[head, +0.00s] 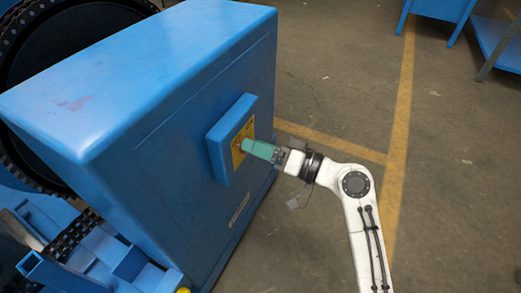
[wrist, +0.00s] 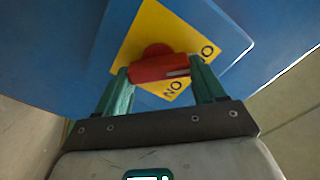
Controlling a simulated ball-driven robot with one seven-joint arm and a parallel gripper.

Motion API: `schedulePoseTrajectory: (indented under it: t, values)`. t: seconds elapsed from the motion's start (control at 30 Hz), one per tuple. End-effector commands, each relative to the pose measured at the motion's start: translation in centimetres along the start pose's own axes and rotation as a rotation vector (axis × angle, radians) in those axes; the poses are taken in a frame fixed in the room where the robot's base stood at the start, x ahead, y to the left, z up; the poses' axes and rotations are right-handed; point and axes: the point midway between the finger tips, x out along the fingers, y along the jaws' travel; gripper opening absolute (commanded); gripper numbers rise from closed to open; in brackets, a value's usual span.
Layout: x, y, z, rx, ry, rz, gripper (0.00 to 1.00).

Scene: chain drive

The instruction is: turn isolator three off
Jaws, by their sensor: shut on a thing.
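A red rotary handle (wrist: 150,68) sits on a yellow plate (wrist: 205,45) in the wrist view. The handle lies nearly level in that picture, with a pale line near its right end. The plate carries black lettering, partly covered by the handle; I see "NO" and an "O". My gripper (wrist: 160,66) has its two green fingers at the two ends of the handle, shut on it. In the head view my gripper (head: 246,147) reaches the yellow plate (head: 237,155) on a blue box (head: 217,158) and hides the handle. I cannot read which isolator it is.
The blue box is on the side of a large blue housing (head: 140,75). A dark chain wheel (head: 50,40) and a chain (head: 75,232) are at the left. Blue tables (head: 497,42) stand at the upper right. The floor with yellow lines (head: 400,100) is clear at the right.

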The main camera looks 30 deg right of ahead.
Motion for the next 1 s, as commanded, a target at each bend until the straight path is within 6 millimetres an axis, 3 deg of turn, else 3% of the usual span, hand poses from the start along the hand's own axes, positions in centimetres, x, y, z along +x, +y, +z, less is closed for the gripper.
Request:
schedulePoseTrajectory:
  t: [0.6,0.63,0.9,1.0]
  values:
    - [0.31,-0.02,0.05,-0.046,-0.001,-0.001,0.39]
    - [0.31,-0.03,0.05,-0.046,-0.001,-0.001,0.7]
    - [0.32,-0.16,0.05,-0.045,-0.001,-0.004,0.95]
    - [0.24,-0.11,0.02,-0.044,-0.001,-0.003,0.95]
